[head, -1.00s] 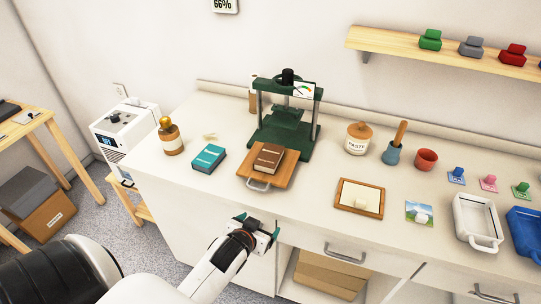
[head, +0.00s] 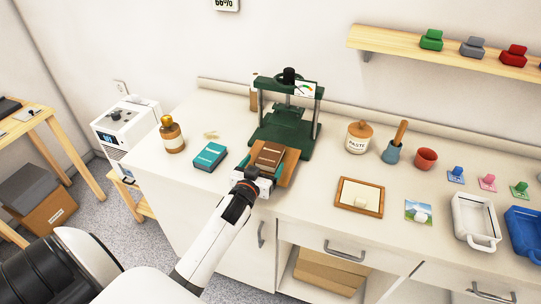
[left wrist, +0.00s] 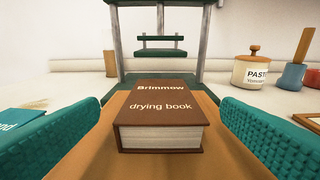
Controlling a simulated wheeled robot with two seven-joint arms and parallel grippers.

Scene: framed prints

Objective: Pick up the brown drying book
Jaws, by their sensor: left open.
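The brown drying book (head: 269,155) lies flat on a wooden board (head: 289,169) in front of the green press (head: 287,125). In the left wrist view the brown drying book (left wrist: 160,115) shows its title and its pale page edge. My left gripper (head: 260,178) is at the front of the board. Its teal fingers (left wrist: 160,140) are open, one on each side of the book's near end, with gaps between them and the book. My right gripper is not in view.
A teal book (head: 209,156) lies left of the board and also shows at the left of the wrist view. A brown bottle (head: 172,138) stands farther left. A paste jar (head: 359,138) and a framed panel (head: 360,197) are to the right. The counter between is clear.

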